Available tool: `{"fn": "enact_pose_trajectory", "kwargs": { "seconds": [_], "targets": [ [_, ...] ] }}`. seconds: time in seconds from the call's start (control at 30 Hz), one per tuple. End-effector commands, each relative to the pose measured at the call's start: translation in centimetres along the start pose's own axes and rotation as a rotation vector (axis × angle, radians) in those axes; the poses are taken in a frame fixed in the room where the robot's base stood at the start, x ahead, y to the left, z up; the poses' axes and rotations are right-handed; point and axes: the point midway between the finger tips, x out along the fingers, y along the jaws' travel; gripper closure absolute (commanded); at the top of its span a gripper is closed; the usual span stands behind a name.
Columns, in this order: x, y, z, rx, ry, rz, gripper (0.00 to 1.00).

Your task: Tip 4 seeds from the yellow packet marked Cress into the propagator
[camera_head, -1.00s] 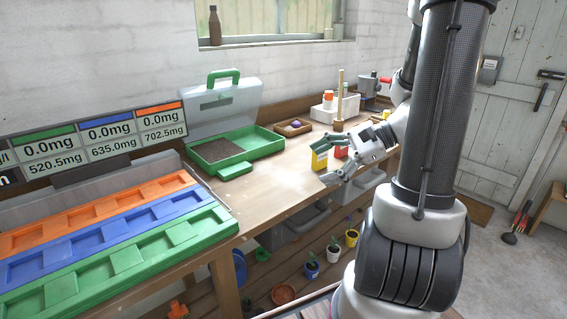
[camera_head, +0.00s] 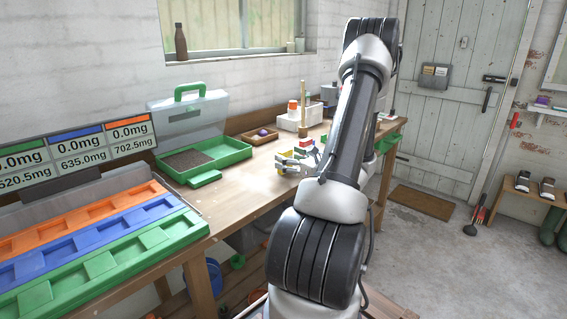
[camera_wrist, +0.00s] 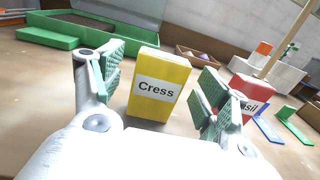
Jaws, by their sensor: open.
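The yellow packet marked Cress (camera_wrist: 157,88) stands upright on the bench, between the open fingers of my gripper (camera_wrist: 155,95) in the wrist view. I see a gap on each side of it. In the head view my gripper (camera_head: 291,163) is low over the bench, and the yellow packet there is largely hidden by the fingers. The propagator (camera_head: 226,152) is a green tray of dark soil with a clear lid raised behind it and a green handle. Its green rim also shows at the upper left of the wrist view (camera_wrist: 48,38). No seeds are visible.
A red packet (camera_wrist: 250,88), its label partly hidden, stands just right of my right finger. A wooden tray (camera_head: 263,136) and a white box (camera_head: 300,121) stand behind. Bare bench lies left of my gripper.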

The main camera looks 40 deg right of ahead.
Motion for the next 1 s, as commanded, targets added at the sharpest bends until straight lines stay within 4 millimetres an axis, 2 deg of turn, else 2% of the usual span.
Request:
{"fn": "enact_pose_trajectory", "kwargs": {
  "seconds": [0.13,0.4,0.7,1.0],
  "targets": [
    [1.9,0.1,0.0,0.000,0.001,0.003,0.25],
    [2.4,0.0,0.0,0.000,0.001,0.001,0.25],
    [2.3,0.0,0.0,0.000,0.001,0.001,0.75],
    [2.3,0.0,0.2,-0.001,0.001,0.001,0.75]
  ]
}}
